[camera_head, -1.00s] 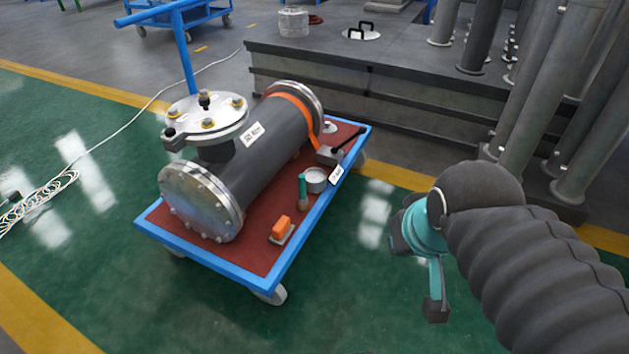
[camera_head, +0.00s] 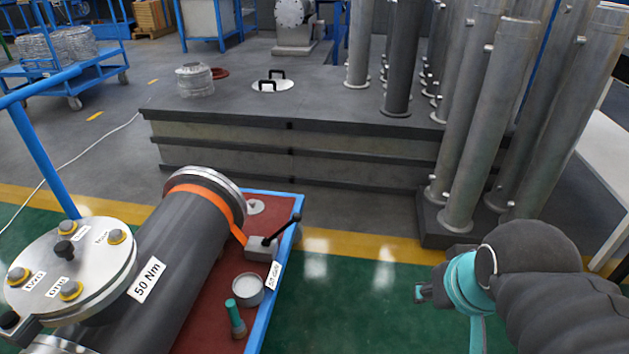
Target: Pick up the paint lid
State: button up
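A small flat grey disc (camera_head: 256,206) with a raised middle lies on the red top of the cart, near its far right corner. It looks like the paint lid, though I cannot tell for sure. An open round can (camera_head: 247,288) with pale contents stands nearer on the same cart. My gripper (camera_head: 448,318) hangs over the green floor to the right of the cart, well apart from the disc and can. Its teal fingers are spread and empty; the lower one runs out of the frame.
A dark flanged cylinder (camera_head: 186,240) fills the cart's left side. A clamp with a black lever (camera_head: 265,245) and a teal-handled brush (camera_head: 235,318) flank the can. Behind is a long low platform (camera_head: 330,150); metal columns (camera_head: 490,120) stand right. Floor between cart and gripper is clear.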

aim_at(256, 206)
jog(key=z, duration=0.3)
jog(key=i, duration=1.8)
jog(key=u, duration=0.85)
jog(key=i, duration=0.95)
jog(key=u, duration=0.55)
